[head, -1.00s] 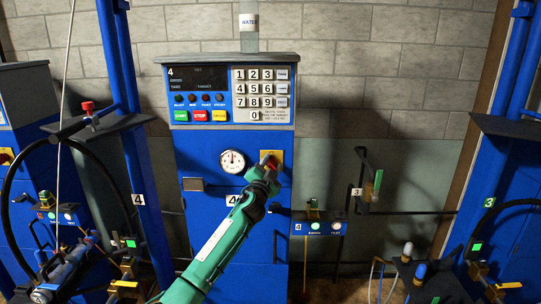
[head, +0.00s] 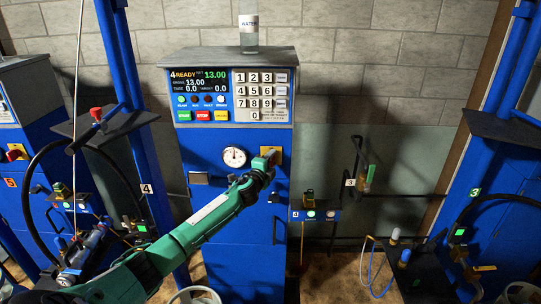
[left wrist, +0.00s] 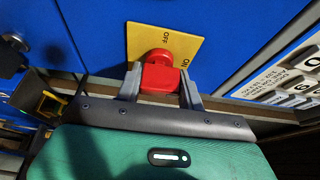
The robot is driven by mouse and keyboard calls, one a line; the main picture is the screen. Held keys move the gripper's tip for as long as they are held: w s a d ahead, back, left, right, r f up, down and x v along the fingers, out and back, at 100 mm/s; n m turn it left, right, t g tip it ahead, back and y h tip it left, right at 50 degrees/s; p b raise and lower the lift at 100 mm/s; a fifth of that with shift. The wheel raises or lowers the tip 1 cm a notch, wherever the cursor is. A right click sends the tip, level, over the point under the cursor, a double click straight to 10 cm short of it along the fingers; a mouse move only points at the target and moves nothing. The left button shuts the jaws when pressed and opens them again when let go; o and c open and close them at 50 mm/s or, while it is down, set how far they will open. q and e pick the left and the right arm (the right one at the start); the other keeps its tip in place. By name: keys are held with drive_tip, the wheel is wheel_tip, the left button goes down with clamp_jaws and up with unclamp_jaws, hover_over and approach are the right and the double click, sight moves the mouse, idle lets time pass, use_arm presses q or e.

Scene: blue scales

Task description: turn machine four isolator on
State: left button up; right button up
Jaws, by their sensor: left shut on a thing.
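The blue cabinet of machine four (head: 228,150) stands in the middle of the head view. Its display (head: 199,81) is lit and reads "4 READY" with 13.00. The isolator is a red knob (left wrist: 160,74) on a yellow plate (left wrist: 183,46) marked OFF and ON, seen in the left wrist view. My left gripper (left wrist: 161,88) is shut on the red knob, with a grey finger on each side. In the head view my left gripper (head: 268,164) covers most of the knob. My right gripper is not in view.
A keypad (head: 260,95) and a row of coloured buttons (head: 203,115) sit above the isolator. A pressure gauge (head: 235,157) is just left of it. A small control box (head: 315,215) with a lit green lamp stands right of the cabinet. Neighbouring machines flank both sides.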

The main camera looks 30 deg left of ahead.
use_arm(q)
drive_tip(key=shift+f, duration=0.1)
idle(0.5)
drive_tip(key=o, duration=1)
drive_tip(key=shift+s, duration=0.15)
drive_tip(key=s+d+b, duration=0.2)
drive_tip(key=s+b, duration=0.1)
drive_tip(key=s, duration=1)
drive_tip(key=shift+s+d+b, duration=0.15)
drive_tip(key=shift+s+b, duration=0.05)
drive_tip(key=shift+b, duration=0.2)
